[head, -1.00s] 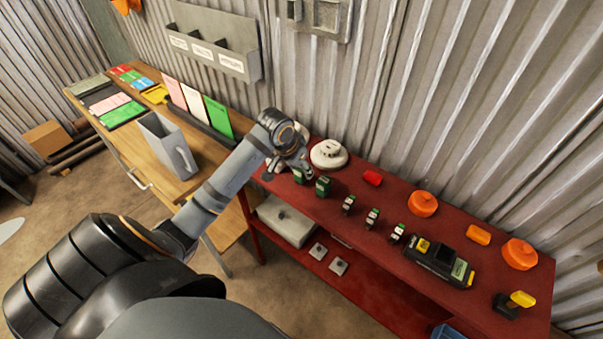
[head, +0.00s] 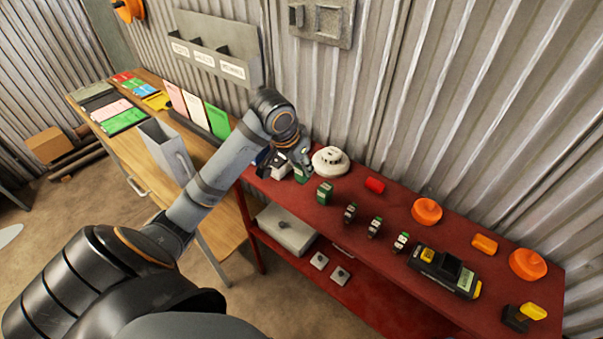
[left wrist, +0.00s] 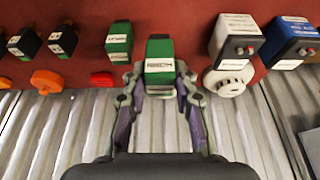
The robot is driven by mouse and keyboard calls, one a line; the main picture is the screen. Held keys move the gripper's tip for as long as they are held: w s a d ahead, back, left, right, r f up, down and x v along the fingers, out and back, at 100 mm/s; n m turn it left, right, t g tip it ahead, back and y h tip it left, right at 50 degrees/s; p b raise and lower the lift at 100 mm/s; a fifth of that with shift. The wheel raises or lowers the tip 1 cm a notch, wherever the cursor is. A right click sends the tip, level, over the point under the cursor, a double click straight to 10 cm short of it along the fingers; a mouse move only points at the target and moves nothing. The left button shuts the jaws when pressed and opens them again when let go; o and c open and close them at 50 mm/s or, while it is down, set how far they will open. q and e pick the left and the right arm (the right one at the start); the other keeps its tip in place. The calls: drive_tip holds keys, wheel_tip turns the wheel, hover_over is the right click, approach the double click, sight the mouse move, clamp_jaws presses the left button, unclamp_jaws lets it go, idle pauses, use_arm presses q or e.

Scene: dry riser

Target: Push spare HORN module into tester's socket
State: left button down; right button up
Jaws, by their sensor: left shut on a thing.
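A green module (left wrist: 160,62) with a white label is between the fingers of my left gripper (left wrist: 160,80) in the left wrist view. The gripper is shut on it. The label is too blurred to read surely as HORN. In the head view my left gripper (head: 300,163) is at the left part of the red bench, partly covering this module. A second green module (head: 324,193) stands just right of it, apart from the gripper. A black-and-yellow device (head: 443,270), perhaps the tester, lies further right; its socket is not clear. My right gripper is not in view.
Several small dark modules (head: 375,227) stand between the green ones and the device. A white round detector (head: 330,160), red piece (head: 375,185) and orange domes (head: 427,210) line the wall side. In the wrist view, white (left wrist: 235,38) and blue (left wrist: 290,42) boxes stand to the right.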

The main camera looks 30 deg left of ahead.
use_arm(q)
drive_tip(key=s+d+r+p, duration=0.6)
drive_tip(key=s+p, duration=0.1)
drive_tip(key=s, duration=0.2)
drive_tip(key=shift+d+r+p, duration=0.15)
drive_tip(key=shift+d+p, duration=0.05)
drive_tip(key=shift+p, duration=0.15)
drive_tip(key=shift+a, duration=0.1)
